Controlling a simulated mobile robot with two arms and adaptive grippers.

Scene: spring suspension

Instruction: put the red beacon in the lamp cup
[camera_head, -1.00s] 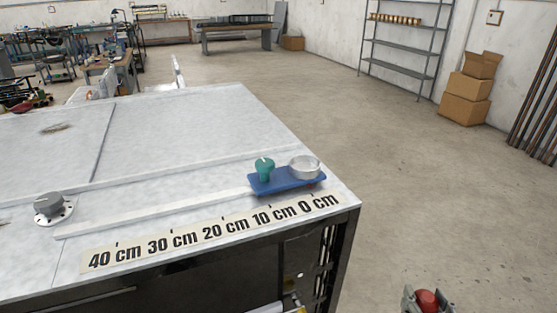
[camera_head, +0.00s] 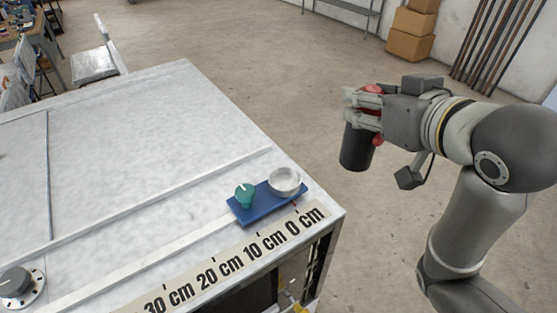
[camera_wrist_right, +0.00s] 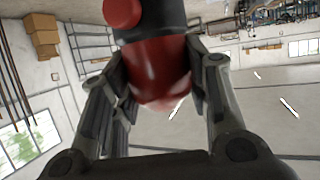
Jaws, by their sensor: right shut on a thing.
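The red beacon (camera_head: 357,149) has a red top and a black cylindrical body. My right gripper (camera_head: 362,108) is shut on its red part, and the black body hangs below the fingers. The beacon is in the air to the right of the table. In the right wrist view the red dome (camera_wrist_right: 158,75) sits between both fingers, with a round red knob on the black part. The lamp cup (camera_head: 285,181) is a shallow silver round cup on a blue carriage (camera_head: 262,210). It looks empty, and the beacon is apart from it. My left gripper is out of view.
A green knob (camera_head: 244,195) stands on the carriage beside the cup. The carriage sits at the 0 cm end of a rail with a printed scale (camera_head: 255,249). A grey dial (camera_head: 15,284) is at lower left. Much of the tabletop is bare.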

